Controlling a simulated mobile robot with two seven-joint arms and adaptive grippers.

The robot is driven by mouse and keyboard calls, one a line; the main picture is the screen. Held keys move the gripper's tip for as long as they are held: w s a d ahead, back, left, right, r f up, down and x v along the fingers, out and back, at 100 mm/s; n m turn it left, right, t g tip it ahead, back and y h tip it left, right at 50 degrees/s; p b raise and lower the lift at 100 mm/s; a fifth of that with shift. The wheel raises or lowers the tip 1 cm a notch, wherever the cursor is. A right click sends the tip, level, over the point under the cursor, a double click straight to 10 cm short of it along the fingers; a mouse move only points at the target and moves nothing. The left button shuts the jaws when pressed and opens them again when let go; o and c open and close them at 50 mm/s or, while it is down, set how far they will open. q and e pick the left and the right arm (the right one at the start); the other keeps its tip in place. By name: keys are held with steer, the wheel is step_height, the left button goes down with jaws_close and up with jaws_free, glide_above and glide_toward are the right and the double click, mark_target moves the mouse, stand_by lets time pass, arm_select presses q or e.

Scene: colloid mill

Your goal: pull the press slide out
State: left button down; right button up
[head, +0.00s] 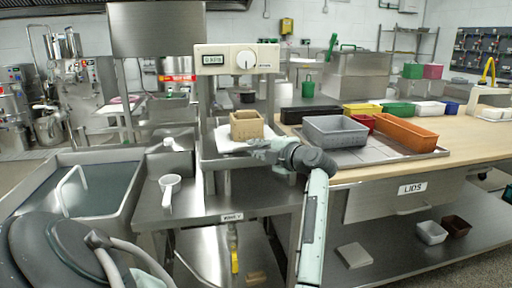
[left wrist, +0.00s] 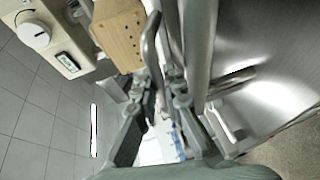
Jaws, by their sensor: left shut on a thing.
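The press has a pale control box (head: 237,59) with a knob and a green display. Below it, a wooden box (head: 246,125) with holes sits on a white cloth (head: 226,139) on the metal press slide (head: 215,160). In the left wrist view the box (left wrist: 120,36) stands beside a curved metal handle (left wrist: 151,38). My left gripper (head: 258,149) is at the front right of the slide, just below the box. In the left wrist view its fingers (left wrist: 158,84) are closed around the lower part of the handle; the exact contact is partly hidden. My right gripper is not in view.
A sink (head: 85,190) and a white scoop (head: 170,190) are at left. On the right, a wooden-topped counter (head: 470,145) carries a metal tray (head: 380,155) with a grey bin (head: 335,131) and an orange bin (head: 406,131). A yellow-handled valve (head: 234,260) hangs below the bench.

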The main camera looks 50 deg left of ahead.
arm_select(q)
steer(key=shift+d+f, duration=0.15)
steer(key=shift+f, duration=0.1)
steer(key=c, duration=1.6)
jaws_free()
steer(key=shift+s+d+r, duration=0.1)
steer(key=shift+r, duration=0.05)
steer(key=v, duration=0.8)
steer(key=shift+d, duration=0.15)
